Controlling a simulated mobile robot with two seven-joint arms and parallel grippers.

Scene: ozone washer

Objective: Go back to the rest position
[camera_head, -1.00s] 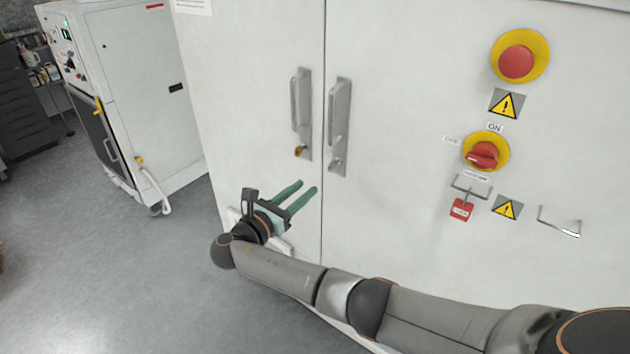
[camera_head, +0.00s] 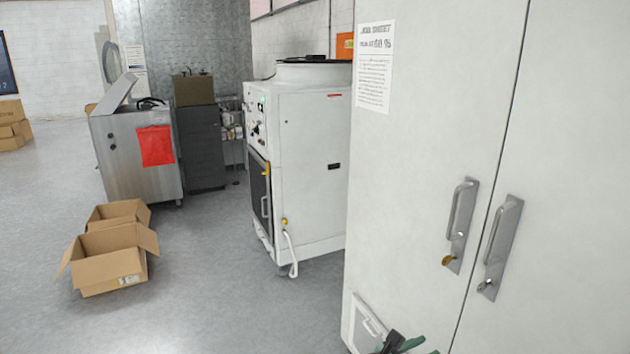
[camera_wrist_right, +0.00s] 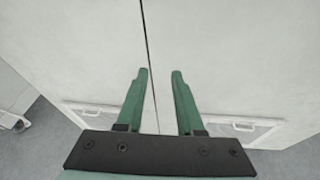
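My right gripper (camera_wrist_right: 159,100) shows in the right wrist view with its two green fingers apart and nothing between them. It faces the white cabinet doors, with the dark seam between the doors seen between the fingers. In the head view only a small part of the right gripper (camera_head: 405,345) shows at the bottom edge, in front of the white cabinet (camera_head: 425,160). I cannot tell its distance from the doors. My left gripper is in neither view.
A white machine (camera_head: 310,165) with a hose stands left of the cabinet. Two open cardboard boxes (camera_head: 112,265) lie on the grey floor. A steel unit (camera_head: 115,165) with a red sheet stands behind them. The floor between the boxes and cabinet is clear.

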